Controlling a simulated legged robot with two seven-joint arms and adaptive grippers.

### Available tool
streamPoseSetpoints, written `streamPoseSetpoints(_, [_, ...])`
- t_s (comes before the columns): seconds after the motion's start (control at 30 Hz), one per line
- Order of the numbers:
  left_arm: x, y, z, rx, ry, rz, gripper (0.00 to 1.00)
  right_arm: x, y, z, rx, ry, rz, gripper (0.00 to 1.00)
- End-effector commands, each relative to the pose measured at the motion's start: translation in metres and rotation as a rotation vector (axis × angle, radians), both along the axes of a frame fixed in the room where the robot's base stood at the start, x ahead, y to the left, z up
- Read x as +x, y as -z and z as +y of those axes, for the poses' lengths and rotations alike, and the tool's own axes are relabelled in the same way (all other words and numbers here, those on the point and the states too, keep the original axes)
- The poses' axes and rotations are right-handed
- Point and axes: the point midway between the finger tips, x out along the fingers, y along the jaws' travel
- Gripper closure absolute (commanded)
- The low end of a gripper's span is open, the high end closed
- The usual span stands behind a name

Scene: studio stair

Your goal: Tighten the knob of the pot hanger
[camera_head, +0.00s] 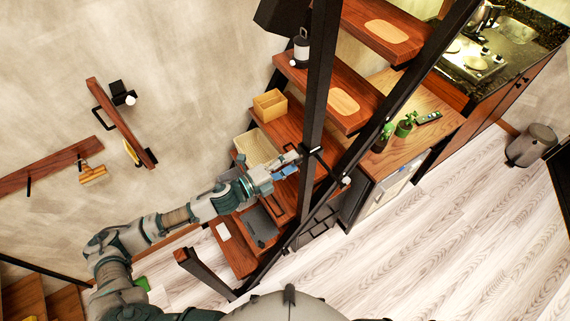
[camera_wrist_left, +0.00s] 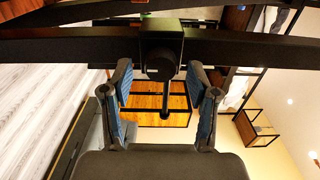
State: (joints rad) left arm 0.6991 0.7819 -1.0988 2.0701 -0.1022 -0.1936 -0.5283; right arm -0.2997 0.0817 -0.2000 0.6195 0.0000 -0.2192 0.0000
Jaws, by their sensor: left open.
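The pot hanger's black knob (camera_wrist_left: 161,66) shows in the left wrist view, on a dark clamp (camera_wrist_left: 160,28) at a black bar. A thin dark rod runs down the picture below the knob. My left gripper (camera_wrist_left: 158,80) is open, one blue-padded finger on each side of the knob, with visible gaps. I cannot tell how deep the knob sits between the fingertips. In the head view my left gripper (camera_head: 287,165) reaches the black stair post (camera_head: 316,90). The hanger there is small and partly hidden; a white-ended piece (camera_head: 346,181) shows right of the post. My right gripper is not in view.
Wooden stair treads (camera_head: 335,92) and black rails surround the gripper. A wicker basket (camera_head: 256,148) and a wooden box (camera_head: 270,104) stand on treads behind it. Plants (camera_head: 405,125) stand on a cabinet to the right.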

Motion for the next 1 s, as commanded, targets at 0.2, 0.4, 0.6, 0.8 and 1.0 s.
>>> streamPoseSetpoints(0.2, [-0.017,0.002,0.024,0.003,-0.001,0.002,0.40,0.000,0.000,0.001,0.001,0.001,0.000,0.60])
streamPoseSetpoints(0.4, [-0.044,0.003,0.063,0.002,-0.002,0.007,0.40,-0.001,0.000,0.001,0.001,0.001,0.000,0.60])
streamPoseSetpoints(0.6, [-0.061,0.003,0.086,0.002,-0.001,0.006,0.40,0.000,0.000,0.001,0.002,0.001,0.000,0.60])
streamPoseSetpoints(0.8, [-0.067,0.002,0.093,0.003,0.000,0.003,0.40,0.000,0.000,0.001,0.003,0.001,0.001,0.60])
streamPoseSetpoints(1.0, [-0.067,0.002,0.093,0.002,0.001,0.003,0.40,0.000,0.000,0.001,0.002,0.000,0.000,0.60])
